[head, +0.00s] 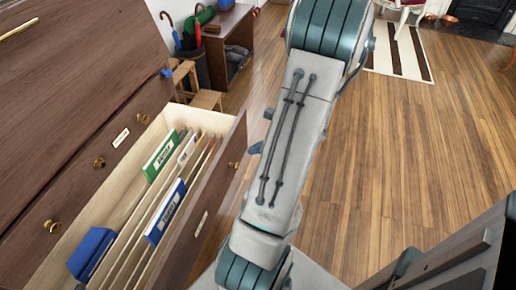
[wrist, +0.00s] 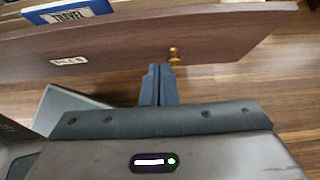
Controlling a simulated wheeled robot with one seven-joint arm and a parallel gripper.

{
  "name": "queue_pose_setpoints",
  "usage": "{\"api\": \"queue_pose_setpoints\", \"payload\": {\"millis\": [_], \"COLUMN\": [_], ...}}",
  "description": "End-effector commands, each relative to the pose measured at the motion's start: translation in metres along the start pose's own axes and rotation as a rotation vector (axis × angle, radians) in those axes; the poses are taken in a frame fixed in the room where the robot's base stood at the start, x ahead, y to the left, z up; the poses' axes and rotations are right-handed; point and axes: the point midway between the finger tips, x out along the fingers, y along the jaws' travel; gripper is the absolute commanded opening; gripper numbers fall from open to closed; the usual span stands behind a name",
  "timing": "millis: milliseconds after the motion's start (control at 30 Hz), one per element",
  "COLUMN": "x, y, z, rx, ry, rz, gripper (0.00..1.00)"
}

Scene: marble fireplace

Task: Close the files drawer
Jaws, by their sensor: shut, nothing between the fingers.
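The files drawer (head: 228,170) is pulled out of the dark wooden cabinet (head: 70,110) in the head view. Folders stand in it, with a green one (head: 160,157) and blue ones (head: 165,212) among them. In the wrist view the drawer front (wrist: 115,55) crosses the top, with a label and a brass knob (wrist: 174,56). My gripper (wrist: 158,70) is shut and empty, its fingertips at the lower edge of the drawer front, just left of the knob. I cannot tell whether they touch it.
Other drawers with brass knobs (head: 99,162) are in the cabinet face. A small wooden step stool (head: 196,88) and an umbrella stand (head: 192,62) are behind the drawer. A dark panelled piece (head: 450,265) is at lower right. The wooden floor at right is clear.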

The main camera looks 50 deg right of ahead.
Motion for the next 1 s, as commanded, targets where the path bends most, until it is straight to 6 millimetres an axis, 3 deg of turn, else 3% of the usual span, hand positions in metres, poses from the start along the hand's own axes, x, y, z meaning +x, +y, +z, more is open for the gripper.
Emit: {"api": "queue_pose_setpoints", "payload": {"millis": [33,200,400,600,1000], "x": [0.015,0.052,0.076,0.085,0.086], "y": [0.001,0.001,0.001,0.001,0.000], "z": [-0.003,-0.003,0.016,0.026,0.028], "rx": [0.002,-0.001,-0.006,-0.002,-0.002], "ry": [-0.002,-0.001,0.000,0.000,0.000], "rz": [0.005,0.005,0.003,0.001,0.001], "gripper": [0.00,0.00,0.00,0.00,0.00]}}
